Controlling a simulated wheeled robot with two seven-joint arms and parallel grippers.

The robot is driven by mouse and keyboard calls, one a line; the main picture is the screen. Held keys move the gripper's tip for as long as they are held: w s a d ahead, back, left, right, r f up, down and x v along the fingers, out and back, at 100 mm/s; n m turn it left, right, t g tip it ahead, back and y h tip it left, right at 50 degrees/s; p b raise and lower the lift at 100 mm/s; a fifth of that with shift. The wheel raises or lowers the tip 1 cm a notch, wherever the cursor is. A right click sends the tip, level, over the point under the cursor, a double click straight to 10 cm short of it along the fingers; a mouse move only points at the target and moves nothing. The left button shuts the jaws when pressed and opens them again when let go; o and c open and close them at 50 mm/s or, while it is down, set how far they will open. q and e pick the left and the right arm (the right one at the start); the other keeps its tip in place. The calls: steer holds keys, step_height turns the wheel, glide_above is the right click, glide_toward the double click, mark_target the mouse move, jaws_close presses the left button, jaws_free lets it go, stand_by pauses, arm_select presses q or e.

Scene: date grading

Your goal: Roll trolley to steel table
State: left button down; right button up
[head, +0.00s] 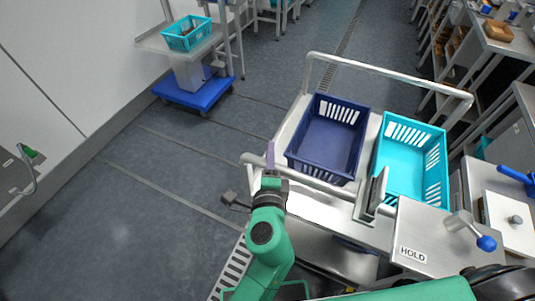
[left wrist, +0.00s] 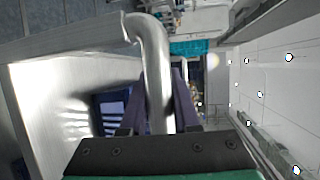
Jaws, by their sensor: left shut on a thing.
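The trolley (head: 285,140) stands in front of me, with a pale deck and a raised tube rail at its near and far ends. A dark blue crate (head: 327,137) and a turquoise crate (head: 408,190) stand side by side on it; both look empty. My left gripper (head: 270,163) is shut on the near rail (head: 318,184), close to its left end. In the left wrist view the steel tube (left wrist: 152,48) runs between the fingers of the gripper (left wrist: 160,108). A steel surface marked HOLD (head: 425,235) lies at the lower right, close to the trolley. My right gripper is not in view.
A blue wheeled base (head: 196,94) with a steel stand and a small turquoise crate (head: 187,33) is by the left wall. Steel benches (head: 505,45) line the right side. The floor (head: 160,205) left of the trolley is clear. A floor drain runs beyond it.

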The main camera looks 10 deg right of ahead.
arm_select(q)
steer(key=shift+s+d+f, duration=0.1)
steer(key=shift+d+f, duration=0.05)
steer(key=c, duration=0.7)
jaws_free()
steer(key=shift+o, duration=0.2)
steer(key=shift+d, duration=0.1)
steer(key=shift+s, duration=0.15)
steer(key=v, duration=0.7)
steer(key=shift+s, duration=0.15)
